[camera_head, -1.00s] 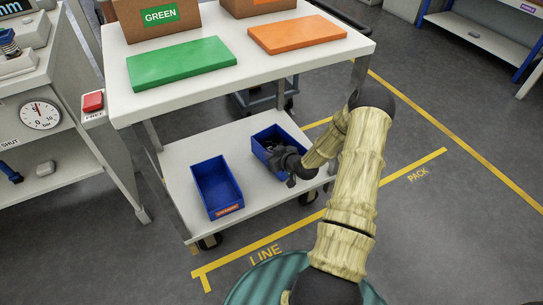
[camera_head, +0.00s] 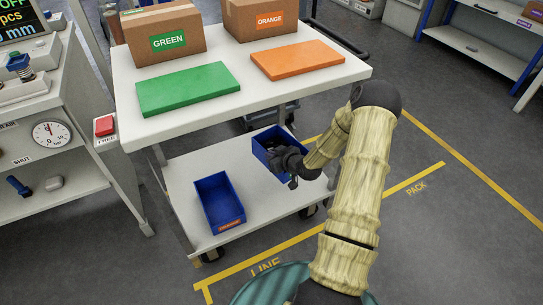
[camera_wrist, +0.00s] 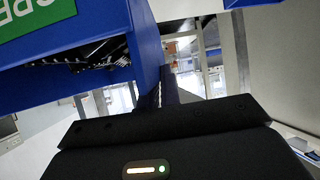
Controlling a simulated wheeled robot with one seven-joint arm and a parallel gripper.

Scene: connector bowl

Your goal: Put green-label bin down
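The green-label bin (camera_head: 262,146) is a blue open box at the right of the cart's lower shelf (camera_head: 180,178) in the head view. My gripper (camera_head: 287,163) is at its near right side and hides part of it. In the wrist view the bin (camera_wrist: 148,40) fills the upper left, with part of its green label (camera_wrist: 35,15) and dark parts inside. A dark finger (camera_wrist: 168,85) lies along the bin's blue wall, and my gripper appears shut on that wall. The other finger is hidden. I cannot tell whether the bin touches the shelf.
Another blue bin with an orange label (camera_head: 220,203) stands left on the lower shelf. The tabletop (camera_head: 215,115) above holds a green mat (camera_head: 188,89), an orange mat (camera_head: 297,60) and two cardboard boxes, GREEN (camera_head: 165,35) and ORANGE (camera_head: 265,18). A workbench (camera_head: 85,130) stands at left.

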